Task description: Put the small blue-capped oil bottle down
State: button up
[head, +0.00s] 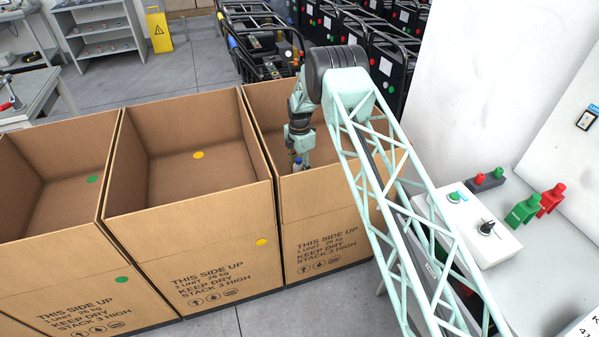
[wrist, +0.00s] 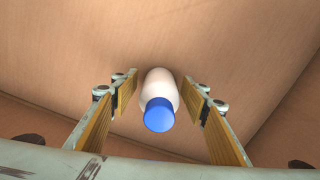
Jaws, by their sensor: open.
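The small oil bottle, white with a blue cap (wrist: 160,112), is between the two fingers of my gripper (wrist: 159,88) in the wrist view. The fingers are open, with a gap on each side of the bottle. The cap faces the camera and the white body (wrist: 159,82) points away toward the cardboard. In the head view my gripper (head: 299,158) reaches down into the rightmost cardboard box (head: 325,205), and the blue cap (head: 298,162) shows just below it. The box's front wall hides the bottle's lower part, so I cannot tell its contact with the floor there.
Two more open boxes stand to the left, one with yellow dots (head: 190,225) and one with green dots (head: 60,255). Box walls surround my gripper. Black framed machines (head: 400,60) stand behind. A white bench (head: 520,260) with a control box (head: 470,225) is at right.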

aim_at(300, 158)
jog(key=shift+r, duration=0.2)
jog(key=shift+r+p, duration=1.05)
jog(key=shift+r, duration=4.9)
jog(key=shift+r, duration=0.1)
